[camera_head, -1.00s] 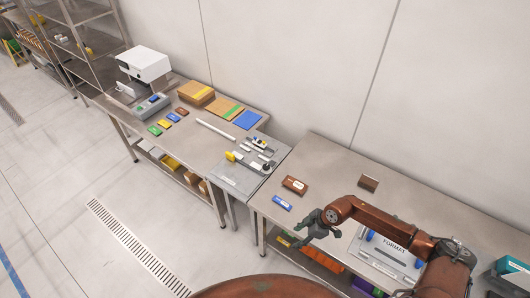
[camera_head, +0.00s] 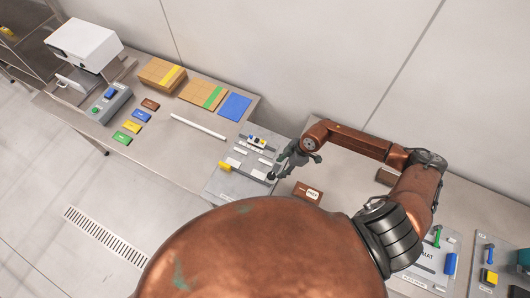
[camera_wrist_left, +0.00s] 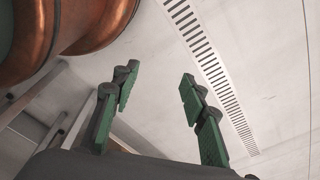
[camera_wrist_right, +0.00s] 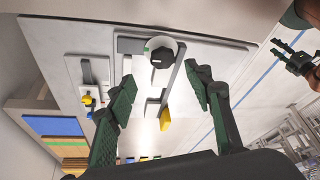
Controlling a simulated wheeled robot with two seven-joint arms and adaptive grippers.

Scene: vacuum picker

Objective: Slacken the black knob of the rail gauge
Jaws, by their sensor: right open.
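The rail gauge is a grey plate (camera_head: 222,187) at the right end of the left-hand table. Its black knob (camera_wrist_right: 160,57) sits in a pale round mount in the right wrist view; in the head view it shows as a dark spot (camera_head: 271,176) by the right fingers. A yellow piece (camera_wrist_right: 165,120) is also on the plate. My right gripper (camera_wrist_right: 160,82) is open and empty, its fingertips apart on either side of the line to the knob; no contact shows. My left gripper (camera_wrist_left: 152,80) is open and empty above the floor.
A small block with blue and yellow parts (camera_wrist_right: 88,100) sits on the plate beside the knob. A brown labelled box (camera_head: 308,193) lies on the right table close by. Cardboard, a blue sheet (camera_head: 235,107) and a white bar (camera_head: 198,128) lie on the left table. The wall rises behind.

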